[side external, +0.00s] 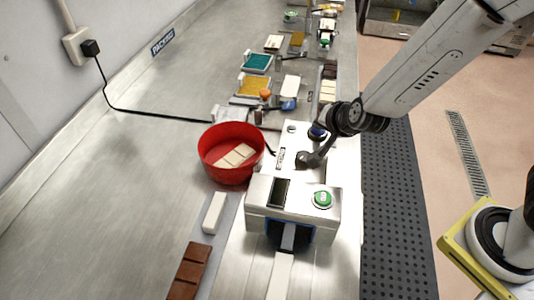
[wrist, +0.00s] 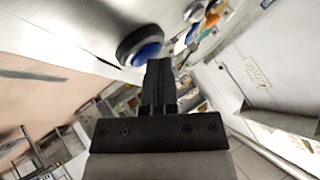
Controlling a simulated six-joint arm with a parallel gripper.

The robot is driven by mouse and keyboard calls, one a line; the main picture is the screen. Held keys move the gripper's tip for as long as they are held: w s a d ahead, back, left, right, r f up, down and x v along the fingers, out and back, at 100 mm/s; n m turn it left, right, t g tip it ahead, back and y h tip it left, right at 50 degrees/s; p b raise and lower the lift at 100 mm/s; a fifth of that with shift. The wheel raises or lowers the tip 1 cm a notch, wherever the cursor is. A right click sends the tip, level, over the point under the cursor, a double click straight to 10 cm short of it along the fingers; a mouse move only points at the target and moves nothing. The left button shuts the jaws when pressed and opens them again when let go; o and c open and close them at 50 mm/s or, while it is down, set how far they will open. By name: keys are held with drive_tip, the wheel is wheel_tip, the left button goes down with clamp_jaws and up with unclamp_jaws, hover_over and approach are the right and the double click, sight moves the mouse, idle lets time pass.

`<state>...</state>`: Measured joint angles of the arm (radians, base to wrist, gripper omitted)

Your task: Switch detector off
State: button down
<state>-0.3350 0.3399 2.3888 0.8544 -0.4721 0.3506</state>
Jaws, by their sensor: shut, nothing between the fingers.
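The detector (side external: 292,222) is a pale metal box over the line in the side external view, with a dark display (side external: 279,192) and a green round button (side external: 322,199) on top. My gripper (side external: 303,160) is shut and empty behind the box, low over the pale plate (side external: 337,168) and apart from the green button. In the wrist view my shut fingers (wrist: 159,72) stand beside a black round part with a blue face (wrist: 147,52). Whether they touch it I cannot tell. The detector is not recognisable in the wrist view.
A red bowl (side external: 221,170) with pale bars stands left of the plate. A black cable (side external: 155,116) runs from a wall socket (side external: 76,47) to behind the bowl. A white bar (side external: 214,212) and brown chocolate (side external: 189,270) lie front left. The left bench is mostly clear.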

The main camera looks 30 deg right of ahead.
sight(320, 133)
drive_tip(key=shift+r, duration=0.1)
idle(0.3)
drive_tip(key=shift+r, duration=0.45)
drive_tip(key=shift+r, duration=2.9)
drive_tip(key=shift+n, duration=0.3)
